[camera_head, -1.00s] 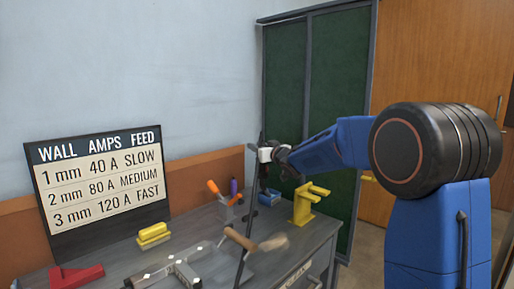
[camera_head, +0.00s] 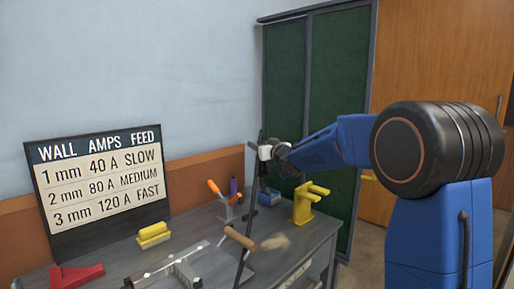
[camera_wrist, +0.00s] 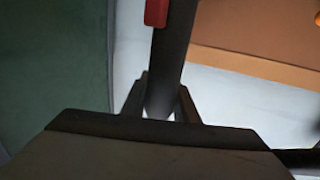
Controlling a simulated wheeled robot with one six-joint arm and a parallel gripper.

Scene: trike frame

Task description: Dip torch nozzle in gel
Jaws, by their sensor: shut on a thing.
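My gripper (camera_head: 264,152) is raised above the back right of the workbench, in front of the green panel. In the wrist view my gripper (camera_wrist: 161,105) is shut on a dark cylindrical body with a red piece on it, which looks like the torch (camera_wrist: 174,60). A long dark cable or hose (camera_head: 246,252) hangs below the gripper and crosses the bench. The nozzle tip cannot be made out. A small blue container (camera_head: 269,197), perhaps the gel pot, stands on the bench below the gripper, apart from it. Its contents are not visible.
A yellow stand (camera_head: 308,203) is right of the blue container. An orange-handled tool (camera_head: 214,187) and a purple item (camera_head: 233,187) stand left. A wooden-handled tool (camera_head: 240,238), metal frame parts (camera_head: 180,265), a yellow block (camera_head: 153,235) and a red piece (camera_head: 76,276) lie nearer.

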